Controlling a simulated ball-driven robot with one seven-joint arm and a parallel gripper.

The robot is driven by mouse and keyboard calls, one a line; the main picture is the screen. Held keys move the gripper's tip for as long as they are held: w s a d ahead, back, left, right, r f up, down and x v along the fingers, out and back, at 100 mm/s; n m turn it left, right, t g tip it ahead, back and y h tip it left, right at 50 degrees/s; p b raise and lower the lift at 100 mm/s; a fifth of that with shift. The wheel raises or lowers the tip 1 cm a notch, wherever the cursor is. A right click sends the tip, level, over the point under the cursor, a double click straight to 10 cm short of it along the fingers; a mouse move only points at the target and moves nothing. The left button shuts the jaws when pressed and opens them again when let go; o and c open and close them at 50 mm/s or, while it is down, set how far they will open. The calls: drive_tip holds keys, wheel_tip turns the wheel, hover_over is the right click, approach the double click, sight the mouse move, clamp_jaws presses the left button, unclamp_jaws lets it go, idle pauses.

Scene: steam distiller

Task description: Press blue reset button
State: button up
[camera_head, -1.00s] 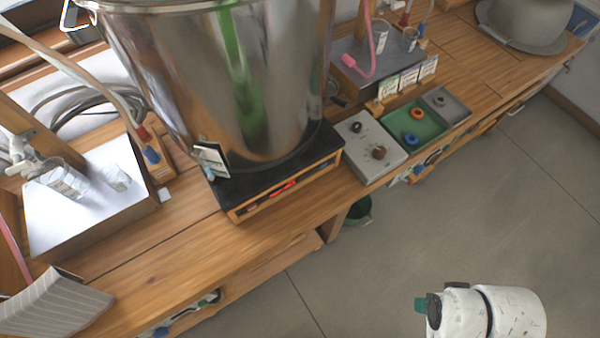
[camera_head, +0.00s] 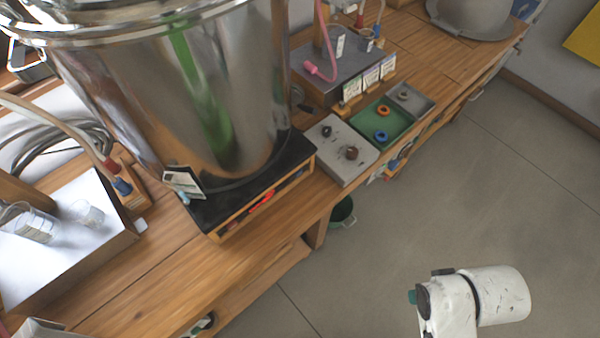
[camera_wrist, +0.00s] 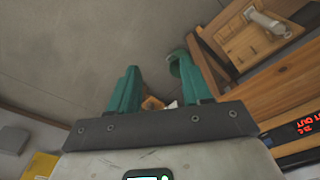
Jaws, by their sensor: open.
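I cannot make out a button that is surely the blue reset button in either view. In the head view, a grey control box (camera_head: 340,165) with a black knob and a brown knob (camera_head: 351,153) sits on the bench. A round blue ring-like piece (camera_head: 380,137) lies in the green tray (camera_head: 369,122) beside it. My gripper (camera_wrist: 157,70) shows in the wrist view with two green fingers apart and nothing seen held between them. It is over the floor, beside the bench.
A large steel pot (camera_head: 190,95) stands on a black-topped base (camera_head: 225,206) with a red display. The wooden bench (camera_head: 150,285) holds several other devices. A green bucket (camera_head: 342,210) is under its edge. Open grey floor (camera_head: 500,180) lies to the right.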

clamp_jaws()
idle(1.4)
